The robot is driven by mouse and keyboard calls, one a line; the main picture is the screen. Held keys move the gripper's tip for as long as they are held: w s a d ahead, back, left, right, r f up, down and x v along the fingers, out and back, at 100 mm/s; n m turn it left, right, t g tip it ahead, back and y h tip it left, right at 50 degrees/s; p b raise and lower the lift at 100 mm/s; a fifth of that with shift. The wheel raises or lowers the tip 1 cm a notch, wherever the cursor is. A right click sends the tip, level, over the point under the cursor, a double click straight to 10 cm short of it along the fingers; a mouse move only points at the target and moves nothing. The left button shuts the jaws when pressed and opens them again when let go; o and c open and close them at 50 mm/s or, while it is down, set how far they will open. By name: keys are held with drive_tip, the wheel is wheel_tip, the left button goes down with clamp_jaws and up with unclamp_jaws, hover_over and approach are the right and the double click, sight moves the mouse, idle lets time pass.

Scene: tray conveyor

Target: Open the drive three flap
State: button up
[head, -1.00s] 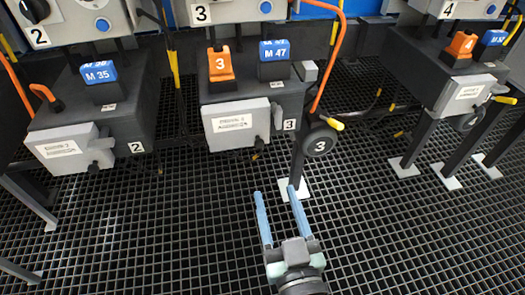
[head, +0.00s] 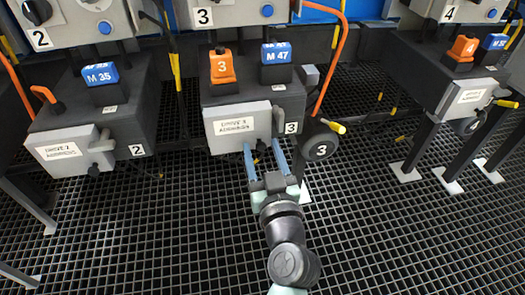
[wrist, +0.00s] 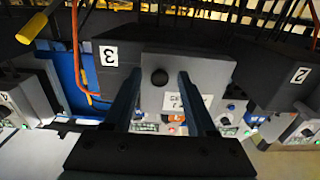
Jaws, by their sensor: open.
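The drive three flap (head: 238,128) is a light grey labelled plate on the front of the dark number 3 box, and it looks shut. A grey lever (head: 279,124) stands at its right edge. My gripper (head: 262,146) is open and empty, with its blue fingers pointing up at the lower right part of the flap. In the wrist view, where the labels are upside down, the flap (wrist: 190,72) lies ahead. A round black knob (wrist: 159,77) shows between the fingers (wrist: 157,90). I cannot tell whether the fingers touch anything.
An orange block (head: 222,68) and a blue M 47 block (head: 275,72) sit on the box. A black wheel (head: 320,141) with a yellow handle is close to the right. An orange hose (head: 333,60) runs beside it. Drive two's flap (head: 70,150) is left; open grating lies in front.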

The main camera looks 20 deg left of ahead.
drive_tip(key=shift+c, duration=0.4)
clamp_jaws()
idle(0.9)
